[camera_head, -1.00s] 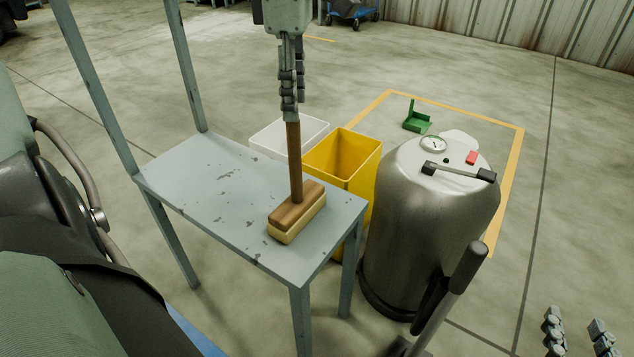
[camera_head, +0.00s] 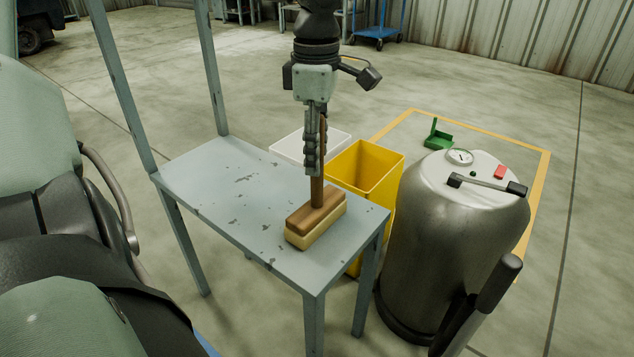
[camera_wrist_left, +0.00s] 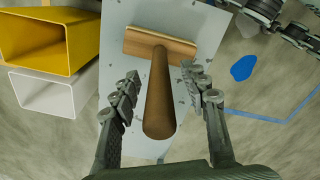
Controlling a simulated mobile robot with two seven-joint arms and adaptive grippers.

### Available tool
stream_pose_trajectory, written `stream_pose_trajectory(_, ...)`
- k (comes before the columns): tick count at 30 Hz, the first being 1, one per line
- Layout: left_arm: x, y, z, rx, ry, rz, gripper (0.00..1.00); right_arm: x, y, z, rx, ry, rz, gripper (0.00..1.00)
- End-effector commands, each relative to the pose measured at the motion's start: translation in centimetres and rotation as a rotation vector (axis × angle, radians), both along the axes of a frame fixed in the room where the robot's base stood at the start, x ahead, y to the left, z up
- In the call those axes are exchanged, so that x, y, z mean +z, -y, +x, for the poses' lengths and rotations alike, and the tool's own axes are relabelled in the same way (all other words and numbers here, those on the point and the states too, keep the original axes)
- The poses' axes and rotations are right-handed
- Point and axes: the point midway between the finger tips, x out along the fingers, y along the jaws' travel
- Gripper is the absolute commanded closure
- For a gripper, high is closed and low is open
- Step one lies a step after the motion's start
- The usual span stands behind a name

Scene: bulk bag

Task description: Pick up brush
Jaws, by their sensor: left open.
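The brush (camera_head: 316,216) stands upright on the grey table (camera_head: 215,172), with its wooden block and pale bristles down and its brown handle pointing up. My left gripper (camera_head: 315,165) is above the block with its fingers pointing down at the handle. In the left wrist view, the brush handle (camera_wrist_left: 160,95) stands between the two open fingers of my left gripper (camera_wrist_left: 159,90), with a gap on both sides. The brush block shows beyond the fingertips. My right gripper is not in the head view now.
A yellow bin (camera_head: 366,170) and a white bin (camera_head: 310,147) stand behind the table. A large metal canister (camera_head: 445,255) with a dark handle stands to its right. A green object (camera_head: 437,136) lies on the floor. The table's left part is clear.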

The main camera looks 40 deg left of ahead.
Motion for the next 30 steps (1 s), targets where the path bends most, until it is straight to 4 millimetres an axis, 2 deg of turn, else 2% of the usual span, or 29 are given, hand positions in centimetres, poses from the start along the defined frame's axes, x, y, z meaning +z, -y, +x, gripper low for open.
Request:
stream_pose_trajectory(3, -0.62, 0.00, 0.02, 0.000, 0.001, 0.000, 0.55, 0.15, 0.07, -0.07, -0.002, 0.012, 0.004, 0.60)
stream_pose_trajectory(9, -0.61, -0.01, 0.03, 0.000, 0.002, 0.000, 0.57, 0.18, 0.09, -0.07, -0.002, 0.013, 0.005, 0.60)
stream_pose_trajectory(20, -0.58, -0.01, 0.03, 0.000, 0.001, 0.000, 1.00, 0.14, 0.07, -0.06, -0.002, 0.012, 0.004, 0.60)
stream_pose_trajectory(30, -0.52, -0.01, 0.07, 0.000, 0.003, 0.001, 1.00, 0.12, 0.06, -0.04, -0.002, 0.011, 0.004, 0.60)
